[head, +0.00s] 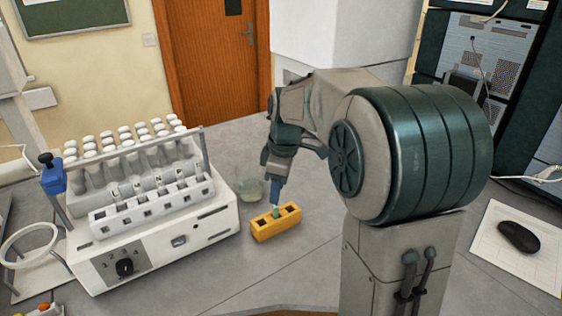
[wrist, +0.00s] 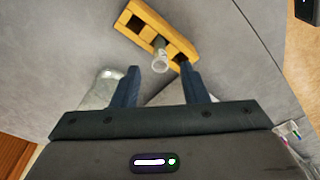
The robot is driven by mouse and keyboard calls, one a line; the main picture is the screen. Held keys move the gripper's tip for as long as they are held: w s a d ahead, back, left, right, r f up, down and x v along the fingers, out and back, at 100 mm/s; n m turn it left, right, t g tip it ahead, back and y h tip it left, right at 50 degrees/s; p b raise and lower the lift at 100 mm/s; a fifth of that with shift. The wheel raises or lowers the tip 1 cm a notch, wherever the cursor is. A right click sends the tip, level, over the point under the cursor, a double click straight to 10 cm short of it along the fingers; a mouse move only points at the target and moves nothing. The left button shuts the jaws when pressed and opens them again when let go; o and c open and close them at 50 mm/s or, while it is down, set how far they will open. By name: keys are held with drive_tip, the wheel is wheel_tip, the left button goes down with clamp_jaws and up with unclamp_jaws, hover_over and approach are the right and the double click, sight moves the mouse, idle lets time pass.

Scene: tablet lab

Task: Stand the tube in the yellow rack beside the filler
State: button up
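The yellow rack (head: 275,230) stands on the grey bench to the right of the white filler (head: 165,245); it also shows in the wrist view (wrist: 183,46). A clear tube (wrist: 160,62) is at the rack's middle opening, its round mouth towards the wrist camera; its lower end is hidden. In the head view the tube (head: 275,212) shows only as a small pale-green piece under the fingers. My gripper (wrist: 159,72) is open, with one finger on each side of the tube and visible gaps between. In the head view my gripper (head: 275,196) is just above the rack.
A clear glass vessel (head: 249,187) stands behind the rack, close to my gripper. The filler holds rows of white-capped tubes (head: 125,150). A mouse (head: 519,237) lies on a white pad at the right. The bench in front of the rack is clear.

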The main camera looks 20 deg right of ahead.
wheel_tip(320, 180, up, 12)
drive_tip(key=d, duration=0.1)
drive_tip(key=shift+s+d+f, duration=0.15)
drive_tip(key=shift+s+f, duration=0.1)
drive_tip(key=shift+s, duration=0.1)
drive_tip(key=s+a+f+m+t, duration=0.1)
drive_tip(key=s+f+m, duration=0.5)
drive_tip(key=s, duration=0.4)
drive_tip(key=s+f+m+t+h, duration=0.1)
drive_tip(key=s+f+m, duration=0.5)
drive_tip(key=s, duration=0.3)
drive_tip(key=shift+s+a+f+m, duration=0.35)
drive_tip(key=shift+a+f+m, duration=0.05)
drive_tip(key=shift+f, duration=0.3)
